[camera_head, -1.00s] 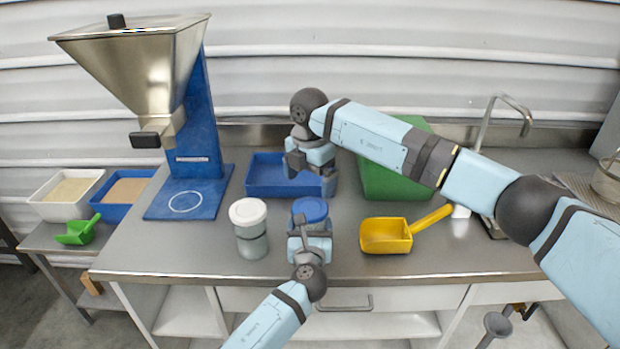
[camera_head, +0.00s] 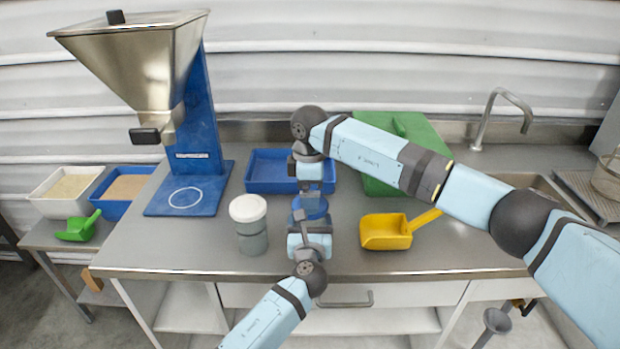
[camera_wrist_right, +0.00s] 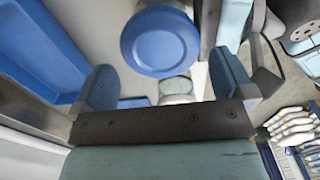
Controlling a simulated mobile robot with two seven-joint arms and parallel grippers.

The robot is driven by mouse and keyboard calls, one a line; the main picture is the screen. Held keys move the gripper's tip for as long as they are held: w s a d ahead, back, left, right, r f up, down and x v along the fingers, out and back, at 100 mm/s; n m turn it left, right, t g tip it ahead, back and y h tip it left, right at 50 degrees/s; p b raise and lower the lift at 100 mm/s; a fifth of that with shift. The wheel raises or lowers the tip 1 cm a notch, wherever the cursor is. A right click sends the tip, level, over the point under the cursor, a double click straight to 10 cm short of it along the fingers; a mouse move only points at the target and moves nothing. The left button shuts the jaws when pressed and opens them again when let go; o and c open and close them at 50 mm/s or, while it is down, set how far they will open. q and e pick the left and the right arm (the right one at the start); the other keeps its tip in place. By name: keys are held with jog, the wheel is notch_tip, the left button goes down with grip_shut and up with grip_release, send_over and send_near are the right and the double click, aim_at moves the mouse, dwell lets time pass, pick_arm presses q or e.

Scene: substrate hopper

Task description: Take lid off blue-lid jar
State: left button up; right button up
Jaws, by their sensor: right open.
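The blue-lid jar stands at the front middle of the counter. Its blue lid (camera_head: 311,208) is on top, and it also shows in the right wrist view (camera_wrist_right: 160,42). The jar's body is mostly hidden by my left gripper. My left gripper (camera_head: 309,228) is low at the jar's front; whether its fingers are closed on the jar is hidden. My right gripper (camera_head: 309,190) is open, pointing down over the lid. In the wrist view the lid lies beyond its two blue finger pads (camera_wrist_right: 163,62), apart from them.
A white-lidded jar (camera_head: 250,232) stands close on the left. A yellow scoop (camera_head: 386,232) lies on the right. A blue tray (camera_head: 268,172) and a green bin (camera_head: 425,150) stand behind. The hopper (camera_head: 140,60) is at the back left. The front-left counter is clear.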

jog(key=shift+f, duration=1.9)
jog(key=c, duration=0.7)
jog(key=n, duration=0.3)
jog(key=shift+c, duration=0.2)
jog(key=n, duration=0.4)
jog(key=shift+r+n, duration=0.1)
jog(key=shift+n, duration=0.2)
jog(key=n, duration=4)
jog(key=shift+r+n, duration=0.1)
jog(key=shift+n, duration=0.3)
jog(key=n, duration=0.5)
jog(key=shift+n, duration=0.3)
